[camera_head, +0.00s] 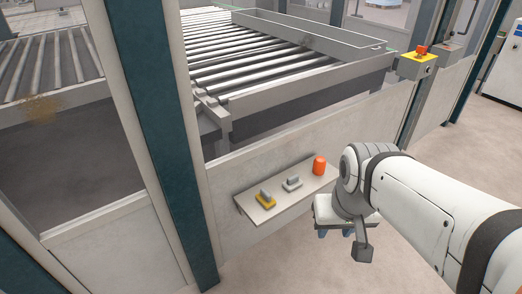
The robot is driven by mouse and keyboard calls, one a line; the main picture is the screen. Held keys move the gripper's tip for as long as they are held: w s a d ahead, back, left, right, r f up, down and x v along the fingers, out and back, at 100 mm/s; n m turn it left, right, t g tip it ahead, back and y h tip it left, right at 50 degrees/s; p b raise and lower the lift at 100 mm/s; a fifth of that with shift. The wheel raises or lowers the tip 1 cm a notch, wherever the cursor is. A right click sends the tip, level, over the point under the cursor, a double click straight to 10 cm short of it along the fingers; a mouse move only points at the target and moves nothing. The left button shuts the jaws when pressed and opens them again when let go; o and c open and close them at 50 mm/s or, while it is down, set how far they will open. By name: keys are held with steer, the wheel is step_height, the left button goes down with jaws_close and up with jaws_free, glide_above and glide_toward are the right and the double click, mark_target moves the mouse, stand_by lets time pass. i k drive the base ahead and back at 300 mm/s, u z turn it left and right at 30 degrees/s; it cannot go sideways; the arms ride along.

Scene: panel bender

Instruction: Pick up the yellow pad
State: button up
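The yellow pad (265,200) lies on a small light shelf (248,211) fixed to the front of a low panel. It has a yellow base with a grey block-shaped handle on top. It sits near the left end of the shelf. My gripper (335,233) hangs to the right of the shelf, pointing down, apart from the pad. Its two bluish fingertips show spread apart below the pale gripper body, with nothing visible between them. The pad is not covered by my arm.
A similar grey-white pad (292,184) and an orange cylinder (319,165) stand on the same shelf, right of the yellow pad. A dark teal post (155,130) rises left of the shelf. A roller table (250,65) lies behind the panel. Open floor (300,265) lies in front.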

mark_target(265, 198)
steer(key=z, duration=0.05)
steer(key=i, duration=1)
steer(key=u, duration=0.05)
